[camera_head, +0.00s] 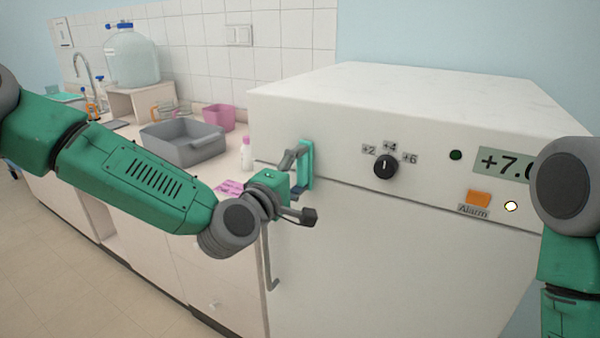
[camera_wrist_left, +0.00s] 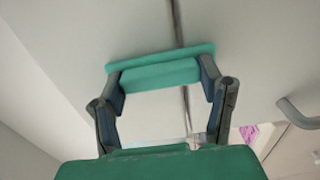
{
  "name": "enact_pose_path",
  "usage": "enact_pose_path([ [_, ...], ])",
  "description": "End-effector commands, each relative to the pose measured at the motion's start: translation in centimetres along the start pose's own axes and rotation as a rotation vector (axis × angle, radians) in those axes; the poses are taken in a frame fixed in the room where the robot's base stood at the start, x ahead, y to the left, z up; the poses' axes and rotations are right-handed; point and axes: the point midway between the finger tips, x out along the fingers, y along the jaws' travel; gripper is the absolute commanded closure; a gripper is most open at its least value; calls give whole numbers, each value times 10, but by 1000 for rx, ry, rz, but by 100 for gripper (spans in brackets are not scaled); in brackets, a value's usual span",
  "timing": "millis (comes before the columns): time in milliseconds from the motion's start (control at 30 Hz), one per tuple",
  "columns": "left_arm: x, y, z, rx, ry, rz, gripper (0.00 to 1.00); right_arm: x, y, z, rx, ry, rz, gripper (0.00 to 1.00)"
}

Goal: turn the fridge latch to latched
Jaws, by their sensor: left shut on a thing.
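The fridge latch (camera_head: 306,165) is a teal piece at the left of the white fridge front (camera_head: 380,250). Its long side stands upright in the head view, across the seam between upper panel and door. In the left wrist view the latch (camera_wrist_left: 160,75) lies between the two fingers, crossing the seam line. My left gripper (camera_head: 298,168) is shut on the latch; its wrist hides part of the door edge. Only part of my right arm shows at the right edge; its gripper is out of view.
The fridge panel carries a black dial (camera_head: 386,166), a display (camera_head: 503,161) and an orange alarm button (camera_head: 478,198). A grey door handle (camera_head: 270,262) sits below my left wrist. On the counter at left are a grey basin (camera_head: 185,146), a pink container (camera_head: 219,117) and a white bottle (camera_head: 246,154).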

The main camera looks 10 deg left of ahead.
Motion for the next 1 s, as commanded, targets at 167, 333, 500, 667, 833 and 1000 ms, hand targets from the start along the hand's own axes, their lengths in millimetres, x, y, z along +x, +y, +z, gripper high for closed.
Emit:
enact_pose_path([
  [167, 2, 2, -4, -5, 11, 4, 67, 0, 0, 0, 0, 0, 0, 100],
  [333, 1, 1, -4, -5, 10, 4, 21, 0, 0, 0, 0, 0, 0, 100],
  [500, 0, 1, -2, -3, 6, 2, 17, 0, 0, 0, 0, 0, 0, 100],
  [667, -1, 1, -1, -2, 4, 2, 17, 0, 0, 0, 0, 0, 0, 100],
  [833, -4, 1, 0, -2, 2, 1, 17, -1, 0, 2, 0, 2, 0, 100],
  [1000, -27, 0, -1, -4, 2, -1, 17, -1, 0, 2, 0, 3, 0, 100],
])
